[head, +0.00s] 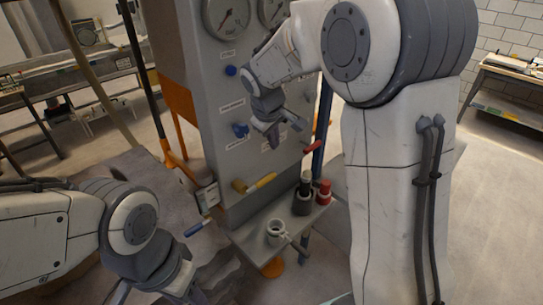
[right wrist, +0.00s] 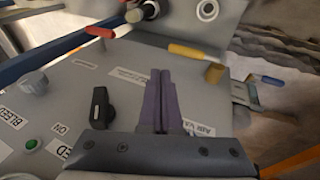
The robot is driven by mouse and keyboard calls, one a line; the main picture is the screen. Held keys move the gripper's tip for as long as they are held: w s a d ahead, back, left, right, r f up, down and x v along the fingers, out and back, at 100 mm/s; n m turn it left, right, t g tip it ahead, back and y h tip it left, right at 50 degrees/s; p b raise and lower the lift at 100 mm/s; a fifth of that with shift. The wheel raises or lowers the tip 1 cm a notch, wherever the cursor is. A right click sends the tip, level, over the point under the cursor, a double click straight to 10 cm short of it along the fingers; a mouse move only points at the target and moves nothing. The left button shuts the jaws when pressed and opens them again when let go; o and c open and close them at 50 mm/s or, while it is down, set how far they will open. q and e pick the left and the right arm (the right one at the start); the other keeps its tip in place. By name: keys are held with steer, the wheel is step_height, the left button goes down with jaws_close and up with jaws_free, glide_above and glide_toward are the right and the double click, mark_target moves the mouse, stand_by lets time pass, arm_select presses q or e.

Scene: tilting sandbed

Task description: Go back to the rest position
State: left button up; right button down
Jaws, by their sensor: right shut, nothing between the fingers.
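My right gripper (head: 270,133) is in front of the grey upright panel (head: 218,165) in the head view, below the gauges. In the right wrist view its purple fingers (right wrist: 161,85) are pressed together with nothing between them, pointing toward the lower panel and its handles. Whether the fingertips touch the panel I cannot tell. My left arm comes in at the lower left of the head view. Its gripper (head: 192,296) is cut off by the bottom edge, so its fingers are mostly hidden.
The panel carries gauges (head: 226,16), a blue knob (head: 231,71), a blue valve handle (head: 240,130), a yellow handle (head: 262,183) and a red handle (head: 312,148). A shelf (head: 248,240) below holds a grey mug (head: 276,234) and black and red items. A black knob (right wrist: 100,104) is left of the fingers.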

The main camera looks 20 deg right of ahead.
steer(key=shift+s+r, duration=0.1)
steer(key=shift+r, duration=0.5)
steer(key=s+a+f+n+g+y+b, duration=0.1)
steer(key=s+a+f+y+b, duration=0.15)
steer(key=s+a, duration=1)
steer(key=s+a+f+g, duration=0.1)
steer(key=s+f, duration=0.2)
steer(key=s, duration=0.6)
steer(key=s+a+f+g+y+b, duration=0.1)
steer(key=s+a+f, duration=0.1)
steer(key=s, duration=0.7)
steer(key=shift+s+f+n+g, duration=0.35)
steer(key=shift+f+n+g, duration=0.05)
steer(key=shift+f, duration=0.05)
